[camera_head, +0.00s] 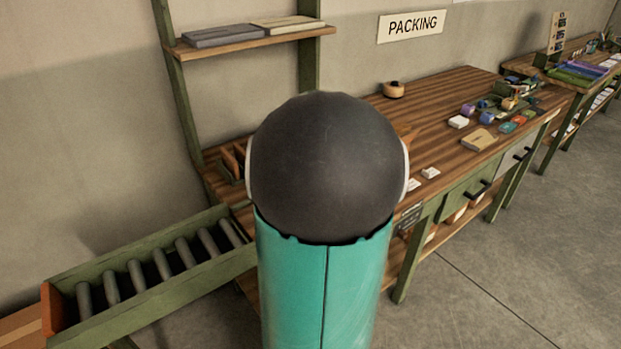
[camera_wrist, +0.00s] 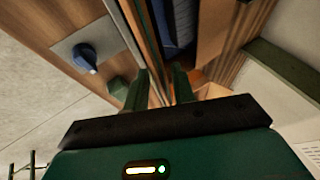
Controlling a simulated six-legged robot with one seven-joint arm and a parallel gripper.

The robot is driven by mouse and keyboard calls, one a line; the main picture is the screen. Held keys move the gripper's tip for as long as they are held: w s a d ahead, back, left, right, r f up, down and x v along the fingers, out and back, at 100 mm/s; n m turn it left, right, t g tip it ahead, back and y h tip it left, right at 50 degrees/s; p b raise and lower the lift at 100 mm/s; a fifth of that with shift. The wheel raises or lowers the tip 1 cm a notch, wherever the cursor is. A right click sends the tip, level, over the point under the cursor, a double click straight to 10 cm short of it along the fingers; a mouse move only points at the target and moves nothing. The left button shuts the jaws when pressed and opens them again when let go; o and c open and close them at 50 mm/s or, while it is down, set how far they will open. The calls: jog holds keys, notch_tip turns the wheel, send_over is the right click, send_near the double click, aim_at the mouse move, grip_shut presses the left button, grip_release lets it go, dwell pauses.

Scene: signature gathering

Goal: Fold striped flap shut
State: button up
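My gripper (camera_wrist: 161,70) shows in the wrist view with its two dark green fingers apart. The thin brown edge of a box-like thing (camera_wrist: 157,62) shows between and beyond the fingers; I cannot tell whether they touch it. Dark blue contents (camera_wrist: 180,18) lie in the opening beyond. A plain brown panel (camera_wrist: 212,28), possibly a flap, stands at the right of this opening. I cannot make out stripes on it, so I cannot single out the striped flap. In the head view my arm hides the gripper and the bench in front of it.
A blue knob-like thing (camera_wrist: 85,57) sits on a grey plate left of the fingers. In the head view, the wooden bench (camera_head: 440,92) holds small items at right. A roller conveyor (camera_head: 150,275) stands at left, and a shelf (camera_head: 255,38) is above.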

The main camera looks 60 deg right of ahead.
jog(key=shift+x, duration=0.75)
jog(key=shift+w, duration=0.1)
grip_shut()
